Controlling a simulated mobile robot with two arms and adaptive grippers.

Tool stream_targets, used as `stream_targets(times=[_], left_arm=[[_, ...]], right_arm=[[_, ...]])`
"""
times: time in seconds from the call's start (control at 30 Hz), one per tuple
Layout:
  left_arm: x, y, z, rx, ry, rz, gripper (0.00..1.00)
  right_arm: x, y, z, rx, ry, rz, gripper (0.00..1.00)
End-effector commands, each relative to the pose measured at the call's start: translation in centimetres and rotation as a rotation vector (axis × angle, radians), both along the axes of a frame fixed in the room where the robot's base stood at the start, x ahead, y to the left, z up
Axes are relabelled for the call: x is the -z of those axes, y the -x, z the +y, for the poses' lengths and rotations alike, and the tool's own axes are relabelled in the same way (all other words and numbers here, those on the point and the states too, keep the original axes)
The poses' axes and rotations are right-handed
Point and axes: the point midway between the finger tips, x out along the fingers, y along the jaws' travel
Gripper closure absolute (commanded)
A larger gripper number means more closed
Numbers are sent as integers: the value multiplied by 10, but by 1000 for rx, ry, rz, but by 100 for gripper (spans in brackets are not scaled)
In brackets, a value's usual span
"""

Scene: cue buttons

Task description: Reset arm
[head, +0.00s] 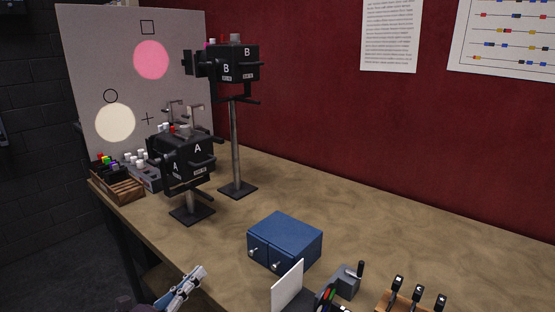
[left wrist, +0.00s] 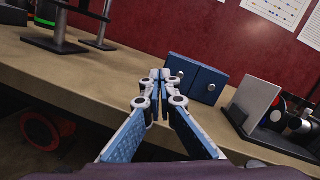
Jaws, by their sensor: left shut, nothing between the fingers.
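My left gripper (head: 200,270) is at the bottom of the head view, in front of the table's (head: 330,195) near edge. In the left wrist view the left gripper (left wrist: 160,76) has its fingertips together, with nothing between them. It is apart from the blue two-door box (head: 285,240), which stands on the table and also shows beyond the fingers in the left wrist view (left wrist: 193,78). My right gripper is not in view.
Black devices A (head: 183,160) and B (head: 234,64) stand on posts at the left. Behind them is a grey board (head: 85,50) with pink and cream discs. A white panel (head: 287,288) and small levers (head: 420,298) are at the front right.

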Motion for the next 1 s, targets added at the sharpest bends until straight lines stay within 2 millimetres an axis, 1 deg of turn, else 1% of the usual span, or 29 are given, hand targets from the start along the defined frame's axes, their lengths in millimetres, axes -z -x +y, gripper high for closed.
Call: stream_targets(times=[0.03,0.17,0.2,0.27,0.33,0.37,0.4,0.47,0.5,0.57,0.6,0.67,0.7,0.83,1.0], left_arm=[[0,1,6,-66,138,64,100],[12,8,33,-246,514,243,100],[20,12,41,-302,629,299,100],[35,22,52,-387,800,384,100],[56,38,62,-489,999,484,100],[65,46,65,-534,1084,526,100],[79,59,68,-597,1193,583,100],[101,80,70,-694,1354,667,100],[116,97,69,-763,1458,722,100],[136,123,65,-869,1606,801,100],[148,141,61,-939,1694,848,100],[163,167,53,-1040,1808,911,100],[171,184,48,-1104,1870,947,100],[188,231,30,-1286,2025,1037,100],[198,285,7,-1508,2159,1122,100]], right_arm=[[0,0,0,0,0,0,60],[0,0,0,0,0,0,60],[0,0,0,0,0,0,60],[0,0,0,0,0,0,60],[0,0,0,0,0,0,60],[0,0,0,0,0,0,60],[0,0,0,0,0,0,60],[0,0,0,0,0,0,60],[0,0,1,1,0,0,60],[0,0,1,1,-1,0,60],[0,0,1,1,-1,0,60],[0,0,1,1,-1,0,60],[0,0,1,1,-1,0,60],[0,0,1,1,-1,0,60],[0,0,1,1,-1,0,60]])
